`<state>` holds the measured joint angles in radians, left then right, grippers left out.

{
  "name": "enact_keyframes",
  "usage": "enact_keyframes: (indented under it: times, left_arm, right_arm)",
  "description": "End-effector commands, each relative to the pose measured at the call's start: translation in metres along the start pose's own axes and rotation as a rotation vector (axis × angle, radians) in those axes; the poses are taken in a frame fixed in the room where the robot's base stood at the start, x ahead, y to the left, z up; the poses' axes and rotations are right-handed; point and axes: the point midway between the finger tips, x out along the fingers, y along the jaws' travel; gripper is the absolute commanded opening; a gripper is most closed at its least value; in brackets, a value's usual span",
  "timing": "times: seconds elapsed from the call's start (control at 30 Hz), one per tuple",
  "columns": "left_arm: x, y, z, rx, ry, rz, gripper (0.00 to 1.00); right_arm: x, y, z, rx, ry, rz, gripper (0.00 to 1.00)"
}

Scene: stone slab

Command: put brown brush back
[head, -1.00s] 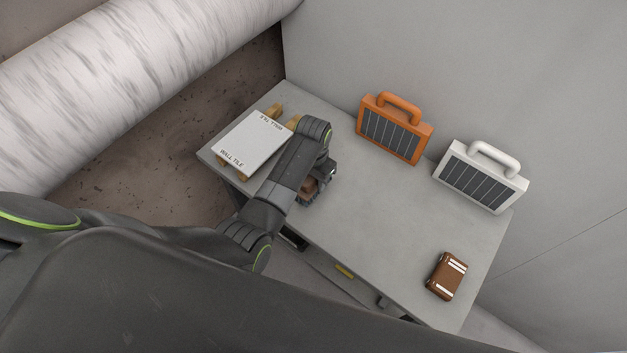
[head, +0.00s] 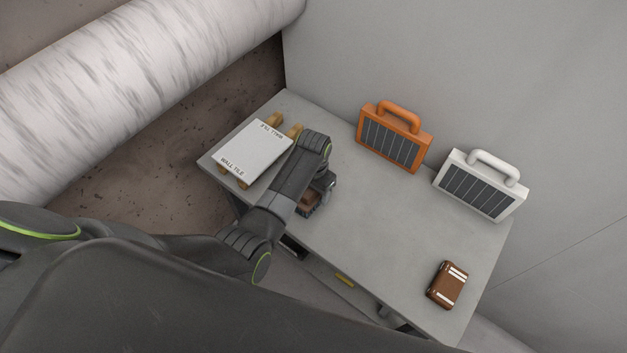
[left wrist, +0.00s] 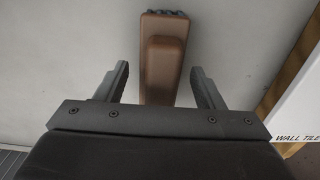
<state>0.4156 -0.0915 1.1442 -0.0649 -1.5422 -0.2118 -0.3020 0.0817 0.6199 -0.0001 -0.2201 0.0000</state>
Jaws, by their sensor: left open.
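The brown brush (left wrist: 164,55) lies on the grey slab, with dark bristle tips showing at its far end in the left wrist view. In the head view the brush (head: 309,203) shows only partly, below my left gripper (head: 322,192), whose arm covers the rest. In the left wrist view my left gripper (left wrist: 162,84) is open, one finger on each side of the brush. Both fingers are apart from it, with gaps on both sides. I cannot tell the gripper's exact height above the slab. My right gripper is not in view.
A white wall tile box (head: 252,152) rests on wooden strips at the slab's left end. An orange panel case (head: 393,137) and a white one (head: 479,186) stand along the wall. A brown case with white straps (head: 447,285) lies at the right. The slab's middle (head: 385,220) is clear.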

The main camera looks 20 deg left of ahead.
Motion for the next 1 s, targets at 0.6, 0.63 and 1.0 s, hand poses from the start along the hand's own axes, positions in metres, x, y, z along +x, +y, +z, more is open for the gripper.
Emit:
enact_keyframes:
  times: [0.6, 0.63, 1.0]
  left_arm:
    - [-0.101, 0.0, -0.001, 0.001, 0.005, -0.001, 0.62]
    - [-0.104, 0.0, -0.001, 0.001, 0.005, -0.001, 0.62]
    - [-0.116, 0.0, 0.0, 0.0, 0.0, 0.0, 0.62]
  right_arm:
    - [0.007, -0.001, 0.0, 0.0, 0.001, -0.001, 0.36]
    - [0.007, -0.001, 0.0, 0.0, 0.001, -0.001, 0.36]
    - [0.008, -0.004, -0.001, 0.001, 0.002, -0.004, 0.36]
